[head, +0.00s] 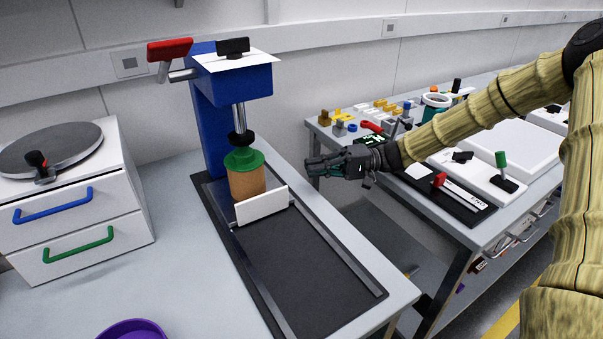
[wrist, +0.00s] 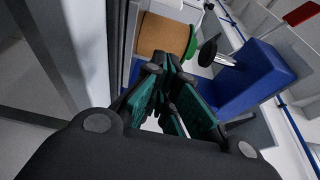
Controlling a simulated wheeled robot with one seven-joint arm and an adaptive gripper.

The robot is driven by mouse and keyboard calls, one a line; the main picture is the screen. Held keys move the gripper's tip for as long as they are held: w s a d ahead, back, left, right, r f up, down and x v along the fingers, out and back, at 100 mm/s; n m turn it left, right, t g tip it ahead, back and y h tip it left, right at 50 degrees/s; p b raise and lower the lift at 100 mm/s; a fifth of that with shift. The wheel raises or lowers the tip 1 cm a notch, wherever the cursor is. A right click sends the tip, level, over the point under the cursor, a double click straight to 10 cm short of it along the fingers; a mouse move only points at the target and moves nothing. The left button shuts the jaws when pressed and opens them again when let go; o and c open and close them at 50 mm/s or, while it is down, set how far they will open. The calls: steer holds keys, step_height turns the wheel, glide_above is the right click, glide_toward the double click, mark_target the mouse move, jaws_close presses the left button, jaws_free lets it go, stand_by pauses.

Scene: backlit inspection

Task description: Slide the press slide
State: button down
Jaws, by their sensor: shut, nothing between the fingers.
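The press slide shows in the head view as an upright white plate (head: 262,206) across two metal rails on a black bed (head: 300,262). A brown cylinder (head: 246,183) with a green flanged top (head: 243,160) stands just behind the plate, under the black ram tip of the blue press (head: 215,125). My gripper (head: 312,167) is shut and empty, in the air to the right of the plate and apart from it. In the wrist view my fingers (wrist: 165,65) point toward the brown cylinder (wrist: 161,33) and the blue press (wrist: 238,82). The plate's contact with the rails is partly hidden.
A red press handle (head: 170,49) sticks out at upper left. White drawers (head: 75,215) stand left, and a purple bowl (head: 135,330) lies in front. A second bench with small parts (head: 375,115) lies behind my gripper. The front of the black bed is clear.

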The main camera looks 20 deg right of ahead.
steer(key=a, duration=0.6)
steer(key=w+a, duration=0.1)
steer(key=a, duration=0.2)
steer(key=shift+w+a+p, duration=0.1)
steer(key=shift+a+p, duration=0.05)
steer(key=shift+p, duration=0.25)
steer(key=s, duration=0.3)
steer(key=shift+s+d+r+p, duration=0.1)
steer(key=shift+d+p, duration=0.25)
steer(key=shift+d, duration=0.05)
steer(key=shift+s+d, duration=0.1)
steer(key=shift+s, duration=0.25)
